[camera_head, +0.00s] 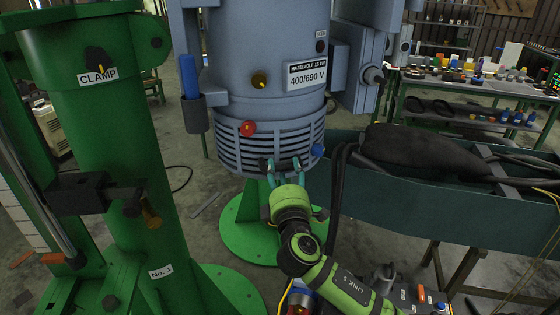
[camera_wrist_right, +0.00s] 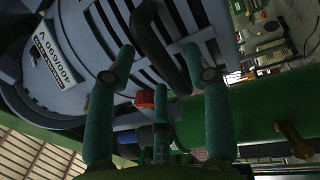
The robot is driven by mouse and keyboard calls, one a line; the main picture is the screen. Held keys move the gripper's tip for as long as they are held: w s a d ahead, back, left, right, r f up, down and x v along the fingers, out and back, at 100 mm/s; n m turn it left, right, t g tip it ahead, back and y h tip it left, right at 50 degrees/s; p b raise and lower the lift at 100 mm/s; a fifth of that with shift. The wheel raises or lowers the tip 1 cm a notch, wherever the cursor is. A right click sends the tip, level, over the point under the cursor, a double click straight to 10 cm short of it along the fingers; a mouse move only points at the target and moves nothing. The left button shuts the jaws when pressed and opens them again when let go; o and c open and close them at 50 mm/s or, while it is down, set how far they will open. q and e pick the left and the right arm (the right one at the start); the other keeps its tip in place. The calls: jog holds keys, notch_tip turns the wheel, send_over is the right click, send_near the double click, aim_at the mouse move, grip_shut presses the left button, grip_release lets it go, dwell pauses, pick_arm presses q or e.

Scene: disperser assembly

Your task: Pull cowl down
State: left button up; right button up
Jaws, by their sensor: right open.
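The grey-blue motor housing (camera_head: 262,45) hangs upright, with a slatted cowl (camera_head: 245,155) as its lowest part. The cowl carries a red knob (camera_head: 248,128) and a blue knob (camera_head: 318,151). My right gripper (camera_head: 283,168) reaches up to the cowl's lower front edge with its teal fingers open. In the right wrist view, a curved black handle (camera_wrist_right: 163,48) on the slatted cowl (camera_wrist_right: 118,22) lies between the spread fingers (camera_wrist_right: 160,62). Whether the fingers touch it I cannot tell. The red knob (camera_wrist_right: 145,98) also shows there. My left gripper is not in view.
A green clamp column (camera_head: 125,150) stands on the left. A blue-grey trough (camera_head: 420,205) holding a dark bundle (camera_head: 415,150) stands on the right. Black cables (camera_head: 338,190) hang beside my right arm. A green bench (camera_head: 400,105) with small parts stands behind.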

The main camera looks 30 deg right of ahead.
jog(key=shift+x, duration=1.05)
grip_shut()
notch_tip(320, 180, down, 10)
jog(key=b, duration=0.7)
jog(key=shift+r+b, duration=0.2)
jog(key=shift+b, duration=0.2)
jog(key=shift+a, duration=0.1)
grip_release()
jog(key=shift+f, duration=0.1)
jog(key=shift+s, duration=0.1)
